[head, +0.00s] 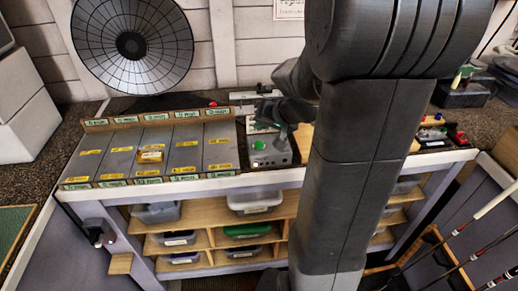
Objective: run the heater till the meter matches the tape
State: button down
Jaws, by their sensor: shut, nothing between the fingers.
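A round dark dish with a ribbed face (132,44), which looks like the heater, stands at the back left behind the bench. A small grey box (268,151) with a green button (258,145) sits on the bench right of the labelled lanes. I cannot make out a meter or a tape mark on it at this size. My gripper (272,122) is shut and empty, just above and behind the grey box. My own arm hides part of the bench to its right.
A sectioned grey board (143,135) with yellow and green labels covers the bench's left. A small yellow item (151,156) lies on it. Bins (255,201) fill the shelves below. Club shafts (462,232) stand at the right. Dark cases (462,94) lie at the back right.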

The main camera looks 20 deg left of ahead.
aim_at(261, 145)
jog(key=shift+f+b, duration=1.3)
jog(key=shift+f, duration=0.4)
dwell(0.7)
jog(key=shift+f+b, duration=0.45)
jog(key=shift+b, duration=0.2)
jog(key=shift+f+b, duration=0.5)
jog(key=shift+b, duration=0.1)
dwell(0.5)
jog(key=shift+r, duration=0.15)
jog(key=shift+r+p, duration=0.6)
jog(key=shift+r, duration=0.25)
jog(key=shift+r+p, duration=1.75)
jog(key=shift+r, duration=0.75)
jog(key=shift+f, duration=0.15)
